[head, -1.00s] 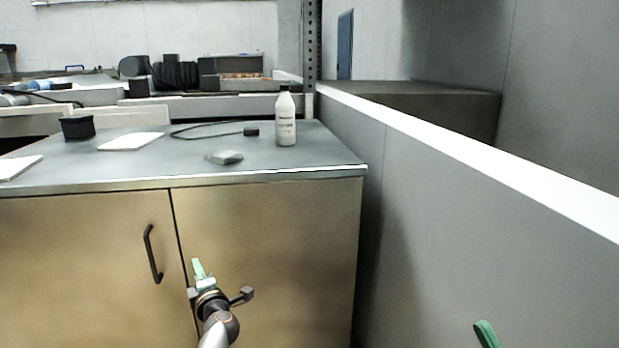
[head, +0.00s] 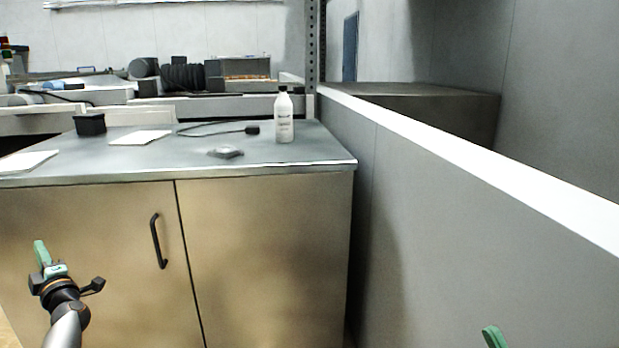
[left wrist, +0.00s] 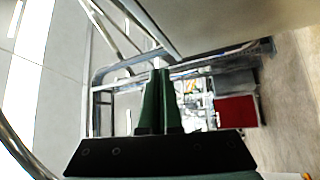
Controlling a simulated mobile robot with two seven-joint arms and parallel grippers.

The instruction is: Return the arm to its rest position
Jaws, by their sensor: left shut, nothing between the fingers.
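My left gripper (head: 42,254) is at the lower left of the head view, in front of the cabinet doors and below the worktop. Its green fingers point up, and they are shut and empty. In the left wrist view the green fingers (left wrist: 160,95) show together with nothing between them. Of my right gripper, only one green finger piece (head: 494,338) shows at the bottom edge of the head view, right of centre; the rest is out of frame.
The cabinet (head: 265,250) has a steel worktop (head: 250,160) holding a white bottle (head: 284,118), a small grey object (head: 226,152), a black box (head: 90,125), white sheets (head: 140,138) and a cable. A grey partition (head: 450,220) stands at right. A black handle (head: 158,240) sticks out of the left door.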

